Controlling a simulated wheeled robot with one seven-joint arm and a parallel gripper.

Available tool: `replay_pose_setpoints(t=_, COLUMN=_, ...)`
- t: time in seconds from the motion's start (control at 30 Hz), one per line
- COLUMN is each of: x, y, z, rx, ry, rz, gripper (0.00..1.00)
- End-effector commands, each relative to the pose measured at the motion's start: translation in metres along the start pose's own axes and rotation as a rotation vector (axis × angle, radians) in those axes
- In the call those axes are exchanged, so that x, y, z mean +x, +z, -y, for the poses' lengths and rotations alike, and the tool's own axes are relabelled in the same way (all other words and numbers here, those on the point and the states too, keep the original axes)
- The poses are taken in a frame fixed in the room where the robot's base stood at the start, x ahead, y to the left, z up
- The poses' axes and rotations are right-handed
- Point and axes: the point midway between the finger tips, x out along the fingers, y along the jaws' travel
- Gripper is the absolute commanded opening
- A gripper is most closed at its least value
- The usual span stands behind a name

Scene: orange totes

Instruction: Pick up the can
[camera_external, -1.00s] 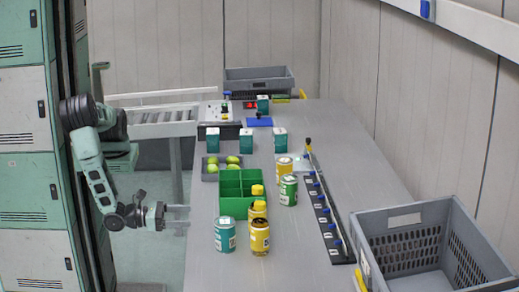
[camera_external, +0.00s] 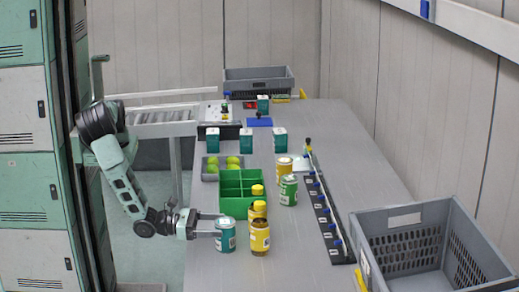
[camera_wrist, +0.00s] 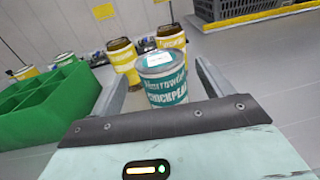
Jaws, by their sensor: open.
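A teal can with a white label (camera_external: 226,236) stands upright near the front left edge of the table. In the wrist view the teal can (camera_wrist: 162,80) stands between the two fingers, its label reading chickpeas. My gripper (camera_external: 212,228) is open and low over the table edge, its fingers reaching the can's left side in the external view. In the wrist view my gripper (camera_wrist: 160,85) has a finger on either side of the can; I cannot tell if they touch it. A yellow jar (camera_external: 260,238) stands just right of the can.
A second yellow jar (camera_external: 257,210) and a green divided box (camera_external: 233,213) stand behind the can. A green can (camera_external: 288,190) stands further right. A black rail (camera_external: 325,215) and a large grey crate (camera_external: 395,222) lie right.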

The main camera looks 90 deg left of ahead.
Motion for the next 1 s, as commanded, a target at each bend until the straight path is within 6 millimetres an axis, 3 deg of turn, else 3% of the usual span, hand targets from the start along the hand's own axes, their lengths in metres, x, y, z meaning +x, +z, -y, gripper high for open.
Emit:
replay_pose_setpoints(t=0.2, x=0.029, y=0.013, z=0.001, rx=-0.001, ry=0.003, rz=0.001, gripper=0.79)
replay_pose_setpoints(t=0.33, x=0.045, y=0.01, z=0.001, rx=0.0, ry=0.002, rz=0.0, gripper=0.79)
replay_pose_setpoints(t=0.63, x=0.051, y=0.009, z=0.002, rx=0.0, ry=0.001, rz=0.0, gripper=0.79)
replay_pose_setpoints(t=0.67, x=0.051, y=0.009, z=0.002, rx=0.0, ry=0.001, rz=0.0, gripper=0.77)
replay_pose_setpoints(t=0.87, x=0.05, y=0.009, z=0.002, rx=0.0, ry=0.001, rz=0.0, gripper=0.21)
replay_pose_setpoints(t=1.0, x=0.051, y=0.01, z=0.002, rx=-0.001, ry=0.001, rz=0.002, gripper=0.21)
